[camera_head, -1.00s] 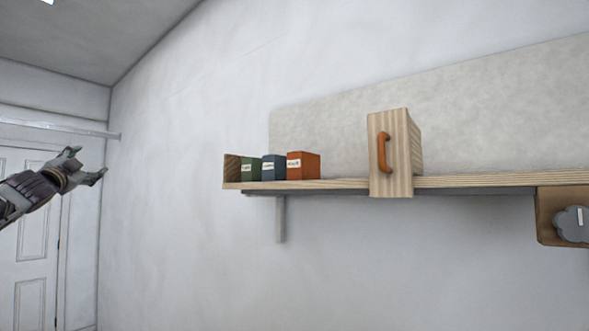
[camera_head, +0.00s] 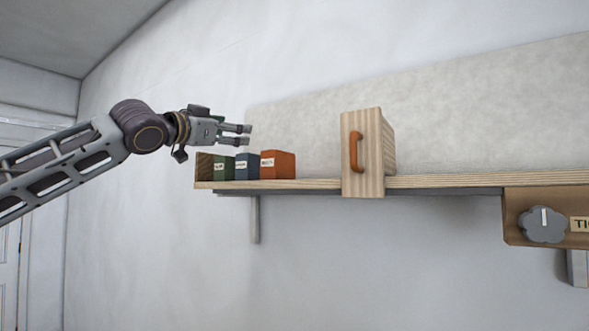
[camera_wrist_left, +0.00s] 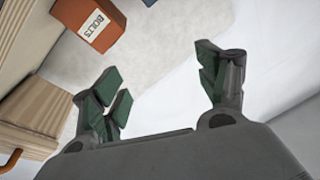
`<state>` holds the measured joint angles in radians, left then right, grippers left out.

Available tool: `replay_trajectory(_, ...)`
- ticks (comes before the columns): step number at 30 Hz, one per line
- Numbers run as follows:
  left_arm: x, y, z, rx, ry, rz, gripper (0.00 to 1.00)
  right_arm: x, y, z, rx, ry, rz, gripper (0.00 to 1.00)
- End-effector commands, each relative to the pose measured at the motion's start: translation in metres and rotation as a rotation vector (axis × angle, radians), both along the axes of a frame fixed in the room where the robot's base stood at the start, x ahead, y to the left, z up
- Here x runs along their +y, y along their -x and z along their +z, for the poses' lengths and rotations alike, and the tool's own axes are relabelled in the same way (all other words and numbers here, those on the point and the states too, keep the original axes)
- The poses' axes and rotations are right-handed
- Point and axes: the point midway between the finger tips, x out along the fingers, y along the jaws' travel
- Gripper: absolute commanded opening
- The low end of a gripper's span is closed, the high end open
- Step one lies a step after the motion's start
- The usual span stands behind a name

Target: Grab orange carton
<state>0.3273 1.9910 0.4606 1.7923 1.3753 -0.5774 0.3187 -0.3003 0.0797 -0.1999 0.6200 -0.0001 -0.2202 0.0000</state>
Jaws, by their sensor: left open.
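The orange carton (camera_head: 278,164) stands on the wall shelf, at the right end of a short row of cartons. Its white label reads "BOLTS" in the left wrist view (camera_wrist_left: 102,24), where it shows at the upper left, beyond the fingers. My left gripper (camera_head: 246,134) is open and empty. It hovers above the row, a little left of and higher than the orange carton, not touching it. In the left wrist view the green-padded fingers (camera_wrist_left: 165,85) are spread wide. My right gripper is not in view.
A wooden block with an orange handle (camera_head: 356,152) stands to the right on the shelf (camera_head: 440,181). A grey knob (camera_head: 543,224) is below.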

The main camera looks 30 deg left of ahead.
Motion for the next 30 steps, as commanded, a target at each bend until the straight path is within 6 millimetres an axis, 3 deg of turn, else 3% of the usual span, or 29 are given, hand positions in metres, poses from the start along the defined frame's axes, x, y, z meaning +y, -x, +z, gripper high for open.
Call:
replay_trajectory(6, -0.025, -0.003, -0.03, 0.108, 0.135, -0.07, 0.74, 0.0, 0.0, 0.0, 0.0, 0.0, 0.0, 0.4)
replay_trajectory(12, -0.027, -0.004, -0.048, 0.198, 0.294, -0.093, 0.74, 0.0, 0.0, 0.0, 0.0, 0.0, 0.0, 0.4)
replay_trajectory(30, -0.024, -0.004, -0.051, 0.216, 0.377, -0.085, 0.74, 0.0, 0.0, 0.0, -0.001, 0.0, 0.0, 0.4)
